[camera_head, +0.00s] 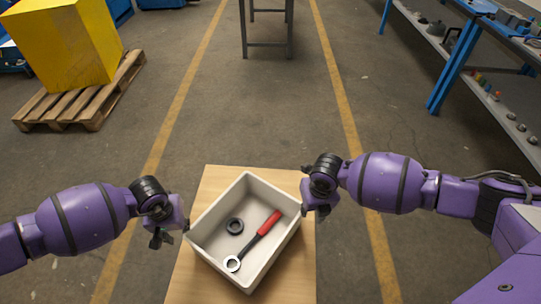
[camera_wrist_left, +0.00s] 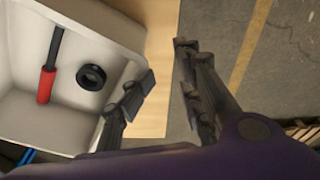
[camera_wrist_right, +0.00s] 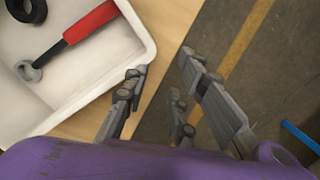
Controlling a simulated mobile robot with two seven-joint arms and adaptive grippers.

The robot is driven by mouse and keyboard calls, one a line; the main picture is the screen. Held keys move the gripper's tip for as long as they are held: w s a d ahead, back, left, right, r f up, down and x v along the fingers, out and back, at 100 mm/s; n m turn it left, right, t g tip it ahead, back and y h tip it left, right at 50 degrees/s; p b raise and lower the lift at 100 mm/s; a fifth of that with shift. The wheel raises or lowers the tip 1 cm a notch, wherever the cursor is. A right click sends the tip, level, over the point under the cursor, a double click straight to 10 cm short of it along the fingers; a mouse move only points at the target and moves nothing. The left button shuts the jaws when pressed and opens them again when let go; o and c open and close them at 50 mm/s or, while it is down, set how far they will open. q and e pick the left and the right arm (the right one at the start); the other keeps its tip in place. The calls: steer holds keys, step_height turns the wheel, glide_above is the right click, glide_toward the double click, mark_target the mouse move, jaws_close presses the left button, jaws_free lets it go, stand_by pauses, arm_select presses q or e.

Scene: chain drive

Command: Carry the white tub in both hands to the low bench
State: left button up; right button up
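The white tub (camera_head: 262,192) sits at an angle on a light wooden tabletop (camera_head: 212,180). Inside lie a red-handled tool (camera_head: 268,224) with a ring-shaped end and a black ring (camera_head: 235,226). My left gripper (camera_head: 169,232) is just left of the tub. In the left wrist view its fingers (camera_wrist_left: 167,62) are apart with nothing between them, one overlapping the tub's edge in the picture. My right gripper (camera_head: 307,203) is at the tub's right side. In the right wrist view its fingers (camera_wrist_right: 162,68) are apart and empty, beside the tub's rim. Contact with the tub cannot be told.
A grey metal-framed table or bench (camera_head: 267,45) stands far ahead. Yellow floor lines (camera_head: 345,105) run toward it, with clear floor between. A yellow box (camera_head: 65,45) on a wooden pallet (camera_head: 88,95) stands at left. Blue-framed shelving (camera_head: 452,70) with parts lines the right.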

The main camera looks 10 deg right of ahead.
arm_select(q)
steer(key=shift+s, duration=0.15)
arm_select(e)
steer(key=shift+w+r, duration=0.15)
steer(key=shift+w, duration=0.05)
arm_select(q)
step_height(320, 180, up, 8)
steer(key=shift+s, duration=0.45)
arm_select(e)
step_height(320, 180, up, 12)
steer(key=s, duration=0.1)
steer(key=shift+s, duration=0.4)
arm_select(q)
steer(key=shift+a+f, duration=0.1)
stand_by(0.4)
